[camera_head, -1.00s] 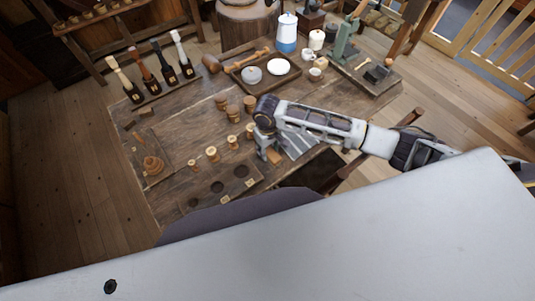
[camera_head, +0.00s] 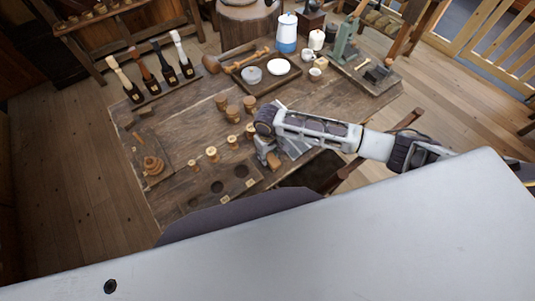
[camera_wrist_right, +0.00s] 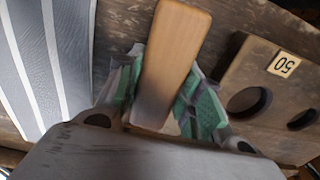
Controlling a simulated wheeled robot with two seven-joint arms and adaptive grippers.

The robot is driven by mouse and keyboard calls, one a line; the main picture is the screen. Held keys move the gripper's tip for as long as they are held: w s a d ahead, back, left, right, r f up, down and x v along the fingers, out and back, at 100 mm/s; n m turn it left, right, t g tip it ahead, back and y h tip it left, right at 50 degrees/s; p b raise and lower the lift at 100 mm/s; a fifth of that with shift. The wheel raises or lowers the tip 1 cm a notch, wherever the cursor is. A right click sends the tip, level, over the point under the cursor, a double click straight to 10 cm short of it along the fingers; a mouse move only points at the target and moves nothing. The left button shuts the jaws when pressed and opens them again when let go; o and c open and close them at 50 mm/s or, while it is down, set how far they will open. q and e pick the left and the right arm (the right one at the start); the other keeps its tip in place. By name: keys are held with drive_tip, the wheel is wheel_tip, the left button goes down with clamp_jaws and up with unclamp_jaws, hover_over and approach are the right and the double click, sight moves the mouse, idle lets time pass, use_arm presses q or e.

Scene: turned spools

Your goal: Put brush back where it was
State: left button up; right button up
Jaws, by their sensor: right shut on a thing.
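The wooden piece also shows small under the gripper in the head view (camera_head: 273,161). I cannot tell whether it touches the bench. My left gripper is not in view.
A tray (camera_head: 262,86) with dishes and a rack of upright handled tools (camera_head: 160,90) are farther back.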

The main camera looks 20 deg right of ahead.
drive_tip(key=o, duration=1.2)
drive_tip(key=shift+f, duration=0.1)
drive_tip(key=shift+c, duration=0.2)
wheel_tip(320, 180, up, 12)
drive_tip(key=shift+s, duration=0.1)
idle(0.8)
